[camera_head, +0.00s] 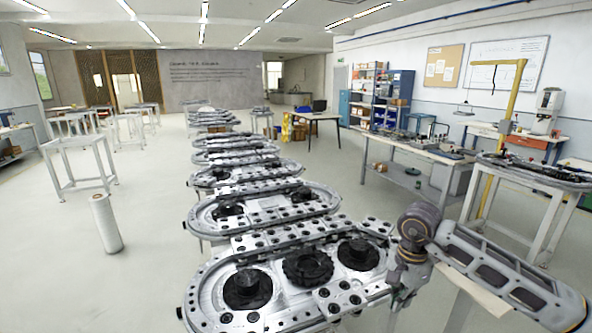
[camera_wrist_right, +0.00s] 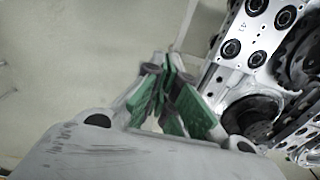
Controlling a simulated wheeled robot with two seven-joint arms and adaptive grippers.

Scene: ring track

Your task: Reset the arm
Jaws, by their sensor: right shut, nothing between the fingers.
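My right arm comes in from the right edge of the head view. My right gripper (camera_head: 399,297) hangs low at the right end of the nearest ring track (camera_head: 213,290). In the right wrist view my right gripper (camera_wrist_right: 163,75) has its green-padded fingers together with nothing between them. The metal track (camera_wrist_right: 231,75), with its black round parts, lies to the right of the fingers there. Whether the gripper touches the track I cannot tell. My left arm and gripper are not in view.
Several more ring tracks (camera_head: 236,175) stretch away in a row behind the nearest one. A white roll (camera_head: 106,224) stands on the floor at left. Workbenches (camera_head: 423,158) with tools and a yellow frame (camera_head: 507,115) stand at right.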

